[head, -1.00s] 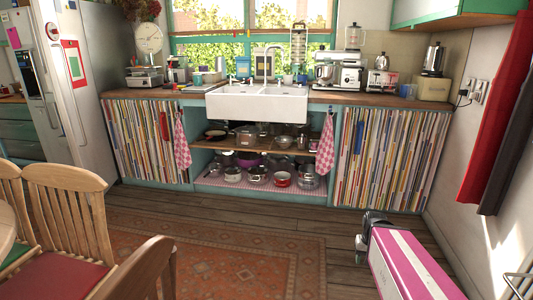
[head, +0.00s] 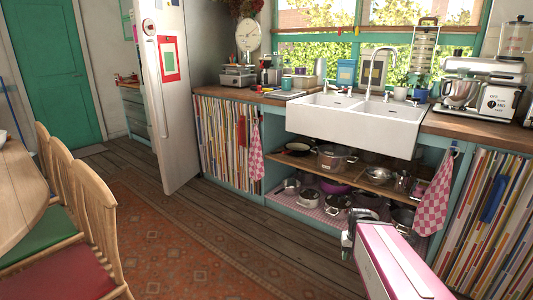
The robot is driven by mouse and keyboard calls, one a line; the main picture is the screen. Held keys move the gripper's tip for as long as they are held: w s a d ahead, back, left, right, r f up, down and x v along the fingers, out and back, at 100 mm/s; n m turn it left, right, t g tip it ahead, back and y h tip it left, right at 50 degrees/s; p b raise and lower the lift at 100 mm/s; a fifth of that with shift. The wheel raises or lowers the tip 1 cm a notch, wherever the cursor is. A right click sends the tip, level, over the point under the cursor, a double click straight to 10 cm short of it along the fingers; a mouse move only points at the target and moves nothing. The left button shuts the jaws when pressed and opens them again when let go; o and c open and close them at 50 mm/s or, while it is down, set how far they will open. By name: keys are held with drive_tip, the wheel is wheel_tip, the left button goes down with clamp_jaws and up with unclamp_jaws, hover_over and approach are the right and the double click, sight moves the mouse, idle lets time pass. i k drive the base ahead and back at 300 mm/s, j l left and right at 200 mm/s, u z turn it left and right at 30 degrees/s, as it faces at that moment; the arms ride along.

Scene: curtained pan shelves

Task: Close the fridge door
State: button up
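The white fridge door (head: 172,120) stands left of centre in the head view. It carries a long vertical handle (head: 157,100), a red-framed paper (head: 168,58) and a small round item. It appears to stand out from the line of the counter, but its hinge and the fridge's inside are hidden, so I cannot tell how far open it is. My pink and white arm reaches in at the lower right. Its small grey end (head: 348,238), seemingly my gripper, is well to the right of the door and apart from it. Its fingers cannot be made out.
Wooden chairs (head: 85,205) and a round table (head: 20,185) stand at the left. The sink counter (head: 265,97) with curtained shelves runs along the right. A patterned rug (head: 190,240) and plank floor lie open between. A green door (head: 50,70) is at the back left.

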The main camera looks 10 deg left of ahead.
sight(168, 88)
drive_tip(key=i+j+u, duration=0.25)
drive_tip(key=i+u, duration=0.2)
drive_tip(key=i, duration=0.2)
drive_tip(key=i+u, duration=0.4)
drive_tip(key=i, duration=0.3)
drive_tip(key=i+l+u, duration=0.2)
drive_tip(key=i+u, duration=0.25)
drive_tip(key=i, duration=0.2)
drive_tip(key=i+l+u, duration=0.1)
drive_tip(key=i+u, duration=0.15)
drive_tip(key=i, duration=0.45)
